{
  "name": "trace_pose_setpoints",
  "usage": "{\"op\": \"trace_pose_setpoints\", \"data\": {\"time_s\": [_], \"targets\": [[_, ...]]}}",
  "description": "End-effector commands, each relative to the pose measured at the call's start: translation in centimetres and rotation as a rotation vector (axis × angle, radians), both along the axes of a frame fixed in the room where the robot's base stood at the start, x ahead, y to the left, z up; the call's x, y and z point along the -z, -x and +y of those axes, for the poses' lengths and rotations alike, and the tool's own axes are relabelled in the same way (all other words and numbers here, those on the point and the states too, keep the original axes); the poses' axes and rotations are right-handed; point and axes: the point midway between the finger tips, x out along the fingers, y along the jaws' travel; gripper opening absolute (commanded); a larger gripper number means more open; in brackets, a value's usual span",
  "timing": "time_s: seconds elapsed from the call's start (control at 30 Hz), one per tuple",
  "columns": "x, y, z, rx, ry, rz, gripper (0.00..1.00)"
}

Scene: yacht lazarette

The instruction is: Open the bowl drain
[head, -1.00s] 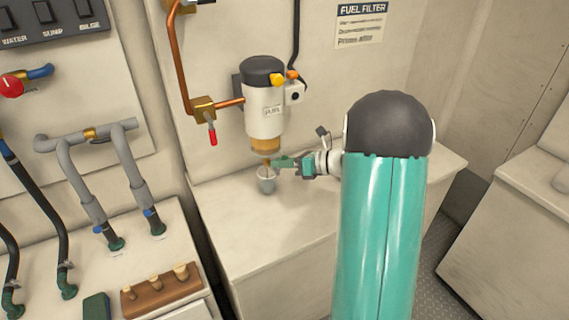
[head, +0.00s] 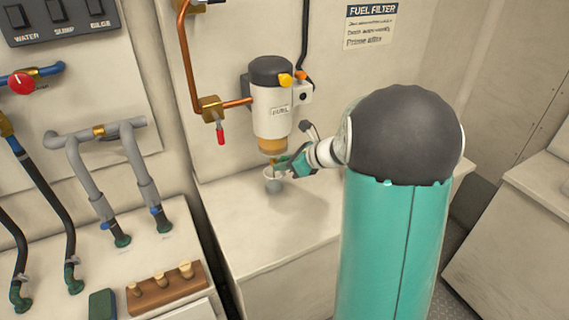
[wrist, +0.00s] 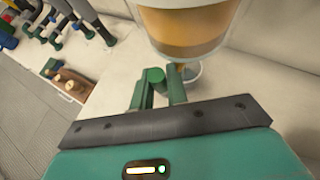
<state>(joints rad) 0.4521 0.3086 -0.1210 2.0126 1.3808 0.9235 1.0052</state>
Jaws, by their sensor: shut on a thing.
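The fuel filter (head: 272,110) hangs on the wall, white with a dark cap and an amber bowl (head: 271,144) at its bottom. The bowl drain (head: 269,157) is a small brassy fitting under the bowl, partly hidden by my gripper. My gripper (head: 281,163) is at the drain from the right, shut on it. In the wrist view my green fingers (wrist: 164,77) reach just under the amber bowl (wrist: 188,30); the held part is mostly hidden between them. A small grey cup (head: 272,182) stands on the ledge below the drain, also partly visible in the wrist view (wrist: 191,73).
A copper pipe with a red-handled valve (head: 220,132) runs left of the filter. Grey hoses (head: 134,165) and a brown block with several pegs (head: 160,287) are at lower left. The white ledge (head: 300,225) is clear in front of the cup.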

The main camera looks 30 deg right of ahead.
Motion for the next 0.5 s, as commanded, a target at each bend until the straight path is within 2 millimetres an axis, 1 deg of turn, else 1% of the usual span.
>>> {"op": "trace_pose_setpoints", "data": {"time_s": [0.27,0.3,0.37,0.4,0.5], "targets": [[0.05,0.06,-0.07,0.0,0.002,0.001,0.0],[0.05,0.07,-0.06,0.0,0.002,0.001,0.21],[0.04,0.06,-0.05,-0.001,0.001,0.0,0.33],[0.04,0.05,-0.04,0.0,0.001,0.001,0.37],[0.02,0.03,-0.02,0.0,0.001,0.001,0.37]]}}
